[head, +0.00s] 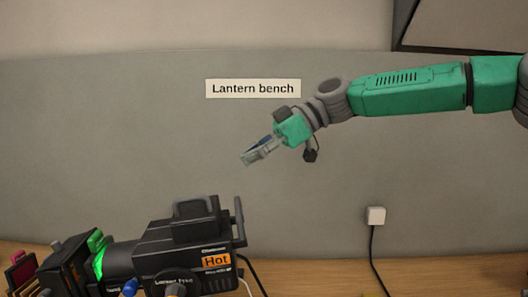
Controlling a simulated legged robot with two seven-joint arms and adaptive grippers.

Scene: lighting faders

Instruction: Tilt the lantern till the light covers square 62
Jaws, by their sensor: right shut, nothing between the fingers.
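The lantern (190,243) is a black box-shaped lamp at the lower left, with an orange "Hot" label, a handle on top and a rear bracket. Its barrel points left, with a bright green ring and dark flaps at the front. Its underside is cut off by the frame. My right gripper (247,160) is shut and empty, in the air above and to the right of the lantern's rear, apart from it. Square 62 and the light's spot are not in view. My left gripper is not in view.
A sign reading "Lantern bench" (253,88) is on the grey wall. A white wall socket or plug (376,215) has a black cable hanging down. The wooden bench (420,275) is clear at the right. A dark-framed panel (460,28) is at the upper right.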

